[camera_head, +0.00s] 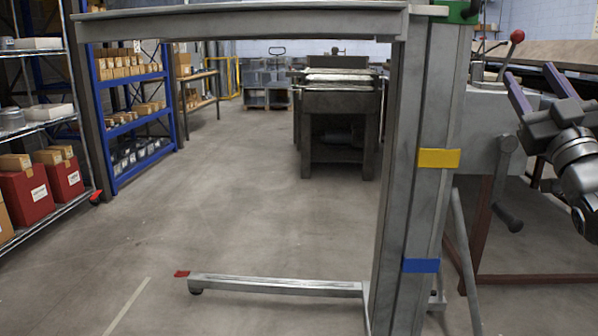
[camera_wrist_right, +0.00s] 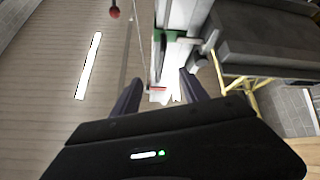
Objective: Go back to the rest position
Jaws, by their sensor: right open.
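My right gripper (camera_head: 540,92) is at the right edge in the head view, raised in front of the grey machine housing. Its two purple-grey fingers are spread apart with nothing between them. In the right wrist view the two dark fingers of my right gripper (camera_wrist_right: 160,95) also stand apart and empty. Part of a machine with green and grey parts shows beyond them. My left gripper does not show in either view.
A grey metal post (camera_head: 410,200) with yellow and blue bands and a top beam (camera_head: 240,24) stands close in front. A red-knobbed lever (camera_head: 517,36) is near my right gripper. Shelves (camera_head: 130,118) line the left. The middle floor (camera_head: 230,200) is clear.

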